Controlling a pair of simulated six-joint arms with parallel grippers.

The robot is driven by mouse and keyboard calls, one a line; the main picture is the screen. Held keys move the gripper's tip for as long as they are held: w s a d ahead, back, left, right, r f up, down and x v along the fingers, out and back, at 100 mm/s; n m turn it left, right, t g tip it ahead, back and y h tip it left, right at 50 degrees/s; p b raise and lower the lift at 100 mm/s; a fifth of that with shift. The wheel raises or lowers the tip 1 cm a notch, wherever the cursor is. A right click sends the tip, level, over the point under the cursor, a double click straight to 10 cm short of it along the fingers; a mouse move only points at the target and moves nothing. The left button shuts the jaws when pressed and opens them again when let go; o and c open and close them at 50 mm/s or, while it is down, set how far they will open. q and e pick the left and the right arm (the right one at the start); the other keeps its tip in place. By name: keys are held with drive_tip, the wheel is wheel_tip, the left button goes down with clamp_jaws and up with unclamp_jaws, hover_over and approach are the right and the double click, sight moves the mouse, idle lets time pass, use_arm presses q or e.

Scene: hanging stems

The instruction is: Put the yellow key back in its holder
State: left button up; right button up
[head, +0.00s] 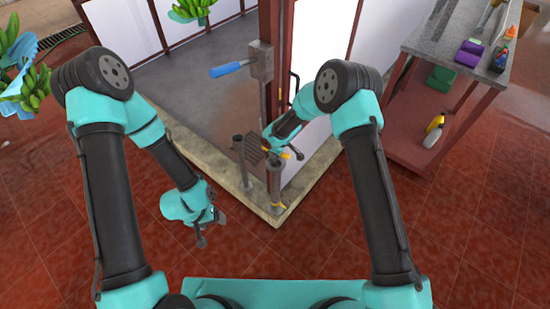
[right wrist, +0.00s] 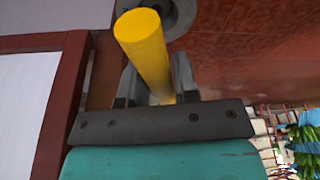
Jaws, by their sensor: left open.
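The yellow key (right wrist: 146,50) shows in the right wrist view as a yellow bar between the fingers of my right gripper (right wrist: 158,88). The fingers look closed on it. In the head view my right gripper (head: 292,151) is just above a grey upright post (head: 273,182), with a little yellow showing beside it. I cannot tell whether the key touches the post. A second grey post (head: 241,163) stands to its left. Which part is the key's holder is not clear. My left gripper (head: 206,231) is open and empty, low over the tiles to the left.
A blue-handled lever (head: 229,68) sticks out from a grey box on the brown column (head: 270,35). A pale kerb (head: 222,190) edges the grey floor. A bench (head: 462,58) with tools stands at right. Bananas (head: 38,85) hang at upper left. The front tiles are clear.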

clamp_jaws()
